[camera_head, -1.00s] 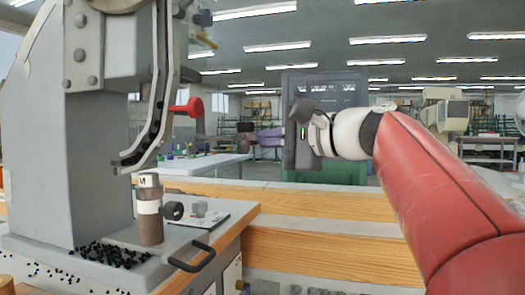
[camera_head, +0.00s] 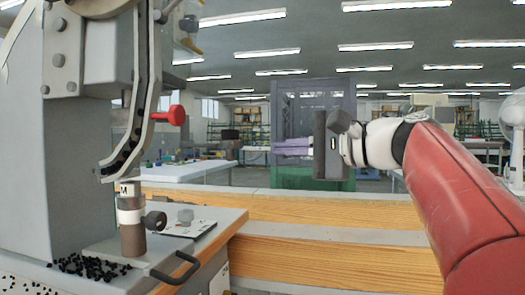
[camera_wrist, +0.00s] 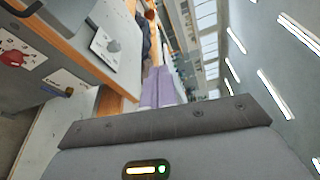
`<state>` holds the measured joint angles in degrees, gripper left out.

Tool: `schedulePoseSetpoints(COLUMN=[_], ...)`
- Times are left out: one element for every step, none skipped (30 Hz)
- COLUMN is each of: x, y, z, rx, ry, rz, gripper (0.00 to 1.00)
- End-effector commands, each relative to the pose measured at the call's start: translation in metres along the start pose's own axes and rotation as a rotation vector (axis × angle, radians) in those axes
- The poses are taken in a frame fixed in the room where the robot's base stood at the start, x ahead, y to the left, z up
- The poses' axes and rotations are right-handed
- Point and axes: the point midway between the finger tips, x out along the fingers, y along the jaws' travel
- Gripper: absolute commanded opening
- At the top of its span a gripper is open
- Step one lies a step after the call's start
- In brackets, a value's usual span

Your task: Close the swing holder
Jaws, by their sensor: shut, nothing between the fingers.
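The grey press (camera_head: 55,120) stands at the left in the head view. Its curved feed channel (camera_head: 135,125) holds dark eyelets, and a lever with a red knob (camera_head: 177,115) sticks out to the right. Below the channel end stands a brown and white post marked M (camera_head: 131,218), with a black knob (camera_head: 154,220) on its right. I cannot tell for sure which part is the swing holder. My gripper (camera_head: 277,146) is to the right of the red knob, clear of the press. Its purple fingers (camera_wrist: 160,87) are shut and empty in the wrist view.
A black bar handle (camera_head: 177,270) sticks out from the front of the press base. Loose black eyelets (camera_head: 88,265) lie on the base. A small white plate with a grey knob (camera_head: 186,217) lies beside the post. The wooden bench edge (camera_head: 290,245) runs to the right.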

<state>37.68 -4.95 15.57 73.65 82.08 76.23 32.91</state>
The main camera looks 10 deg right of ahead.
Motion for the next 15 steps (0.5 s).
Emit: schedulePoseSetpoints(x=[-0.009, -0.013, -0.018, -0.021, -0.023, -0.026, -0.027, -0.027, -0.026, -0.024, -0.022, -0.018, -0.015, -0.012, -0.009], y=[0.0, 0.0, 0.0, 0.0, 0.0, -0.001, -0.002, -0.004, -0.007, -0.01, -0.013, -0.015, -0.016, -0.017, -0.016], z=[0.0, -0.001, -0.001, -0.001, -0.001, -0.001, -0.002, -0.004, -0.006, -0.01, -0.013, -0.018, -0.021, -0.024, -0.027], rx=[-0.001, -0.001, -0.001, -0.001, -0.001, 0.0, 0.0, 0.001, 0.001, 0.002, 0.001, 0.0, -0.003, -0.006, -0.01], ry=[0.002, 0.001, 0.002, 0.001, 0.0, -0.002, -0.007, -0.021, -0.049, -0.079, -0.112, -0.161, -0.197, -0.232, -0.274], rz=[-0.001, 0.0, 0.0, 0.0, 0.0, 0.0, 0.001, 0.005, 0.011, 0.019, 0.026, 0.036, 0.042, 0.047, 0.054], gripper=[0.0, 0.0, 0.0, 0.0, 0.0, 0.0, 0.0, 0.0, 0.0, 0.0, 0.0, 0.0, 0.0, 0.0, 0.0])
